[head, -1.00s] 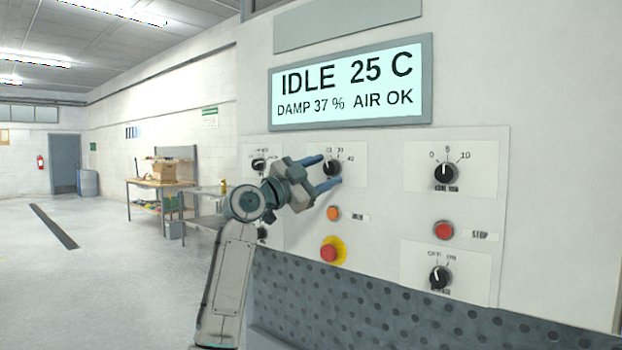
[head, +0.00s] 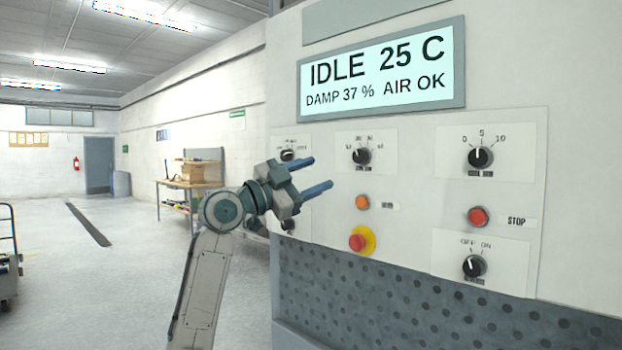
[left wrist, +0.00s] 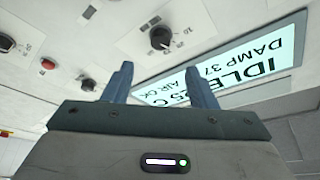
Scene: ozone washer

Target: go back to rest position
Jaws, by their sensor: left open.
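My left gripper (head: 318,178) is open and empty, its two blue fingers apart and pointing right toward the washer's control panel. It is in front of the panel's left part, and its arm partly covers the lower left knob. The display (head: 381,75) reads IDLE 25 C, DAMP 37 %, AIR OK. In the left wrist view my left gripper (left wrist: 162,88) has its fingers spread, with a black knob (left wrist: 160,38) beyond them and the display (left wrist: 235,65) upside down behind. My right gripper is in neither view.
The panel has several black knobs, such as the upper right one (head: 480,157), an orange button (head: 362,202), a red stop button (head: 478,217) and a red button on yellow (head: 358,241). A workbench (head: 188,187) stands behind on the left. A cart (head: 8,265) is at the left edge. The floor between is clear.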

